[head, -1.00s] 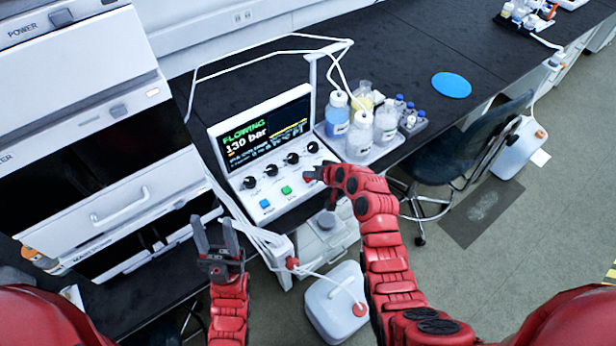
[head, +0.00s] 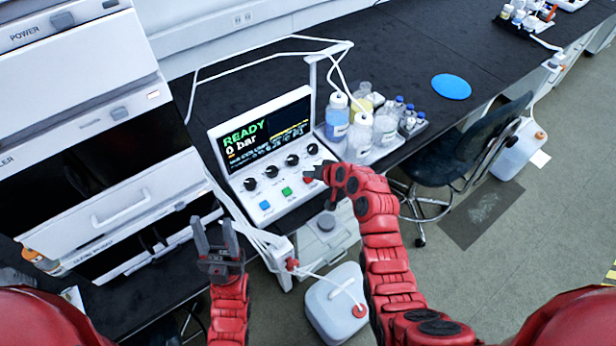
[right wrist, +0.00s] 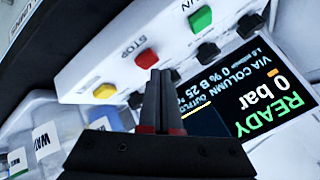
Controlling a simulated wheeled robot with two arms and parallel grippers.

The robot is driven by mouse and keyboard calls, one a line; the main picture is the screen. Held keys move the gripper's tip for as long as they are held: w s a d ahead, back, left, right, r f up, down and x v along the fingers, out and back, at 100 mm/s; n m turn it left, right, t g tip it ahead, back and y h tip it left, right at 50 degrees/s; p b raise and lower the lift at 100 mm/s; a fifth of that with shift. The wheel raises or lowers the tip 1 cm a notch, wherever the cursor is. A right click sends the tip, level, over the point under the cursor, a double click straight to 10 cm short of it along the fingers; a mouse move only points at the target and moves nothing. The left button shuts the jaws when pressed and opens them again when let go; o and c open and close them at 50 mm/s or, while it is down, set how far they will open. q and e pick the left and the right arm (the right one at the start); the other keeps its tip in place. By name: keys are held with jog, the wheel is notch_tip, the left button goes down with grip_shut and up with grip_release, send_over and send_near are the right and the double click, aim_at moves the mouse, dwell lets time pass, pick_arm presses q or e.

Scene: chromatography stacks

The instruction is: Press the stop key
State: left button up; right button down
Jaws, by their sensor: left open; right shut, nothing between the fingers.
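The white control unit (head: 240,190) stands on the black bench, its screen (head: 266,130) reading READY and 0 bar. In the right wrist view the red stop key (right wrist: 147,59) sits beside the word STOP, with the green key (right wrist: 201,19) above right. My right gripper (right wrist: 159,78) is shut and empty, its tips close to the stop key; I cannot tell if they touch. My left gripper (head: 215,232) is open and empty, in front of the unit's left side.
A tray (head: 372,153) of bottles stands right of the unit, close to my right gripper. White tubing (head: 260,40) arches behind the screen. A white jug (head: 338,303) is on the floor below.

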aim_at(310, 181)
jog(key=shift+r, duration=0.25)
jog(key=shift+r+p, duration=1.2)
jog(key=shift+r, duration=1.3)
